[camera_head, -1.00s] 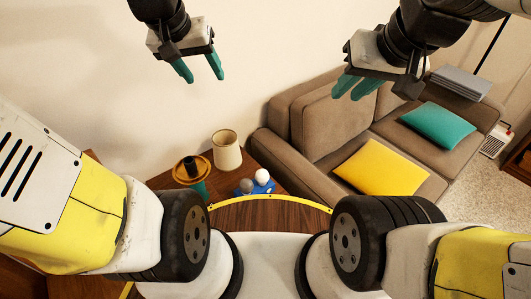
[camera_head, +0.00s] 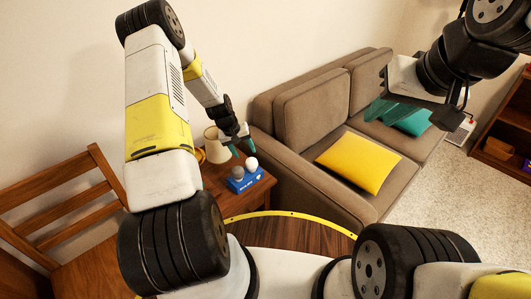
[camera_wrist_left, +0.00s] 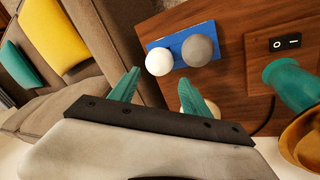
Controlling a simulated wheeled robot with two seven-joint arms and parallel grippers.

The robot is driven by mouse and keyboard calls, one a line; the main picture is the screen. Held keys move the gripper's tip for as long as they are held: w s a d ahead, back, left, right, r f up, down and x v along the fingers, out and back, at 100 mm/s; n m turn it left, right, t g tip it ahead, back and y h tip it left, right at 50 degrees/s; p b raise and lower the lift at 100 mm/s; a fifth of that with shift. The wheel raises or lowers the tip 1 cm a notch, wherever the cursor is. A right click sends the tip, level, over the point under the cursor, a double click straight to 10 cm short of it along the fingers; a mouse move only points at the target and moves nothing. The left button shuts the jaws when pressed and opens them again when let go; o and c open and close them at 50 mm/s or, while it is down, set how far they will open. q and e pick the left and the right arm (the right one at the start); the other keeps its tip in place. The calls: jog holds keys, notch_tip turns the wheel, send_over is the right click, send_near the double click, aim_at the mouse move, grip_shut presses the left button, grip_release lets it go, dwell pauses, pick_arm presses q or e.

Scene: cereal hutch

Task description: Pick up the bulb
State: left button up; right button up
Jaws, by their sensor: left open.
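A white round bulb (camera_head: 251,164) and a grey round bulb (camera_head: 237,172) sit side by side on a blue holder (camera_head: 245,184) on the wooden side table. In the left wrist view, the white bulb (camera_wrist_left: 159,62), grey bulb (camera_wrist_left: 199,49) and blue holder (camera_wrist_left: 208,29) are beyond my fingertips. My left gripper (camera_head: 242,149) is open and empty, just above and behind the bulbs in the head view; its teal fingers (camera_wrist_left: 163,81) are spread apart. A cream object (camera_wrist_left: 184,101) is partly hidden behind one finger. My right gripper (camera_head: 383,111) is far right, above the sofa.
A cream lampshade (camera_head: 215,146) stands behind the left gripper. A teal lamp base (camera_wrist_left: 297,88), gold dish (camera_wrist_left: 305,140) and switch box (camera_wrist_left: 290,43) are at the right in the wrist view. The sofa (camera_head: 320,115) with a yellow cushion (camera_head: 358,163) borders the side table (camera_head: 224,187).

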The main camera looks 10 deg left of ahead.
aim_at(249, 159)
pick_arm(q)
jog(key=x, duration=0.9)
jog(key=shift+s+d+f, duration=0.1)
jog(key=shift+s+d, duration=0.15)
jog(key=shift+s, duration=0.05)
jog(key=c, duration=1)
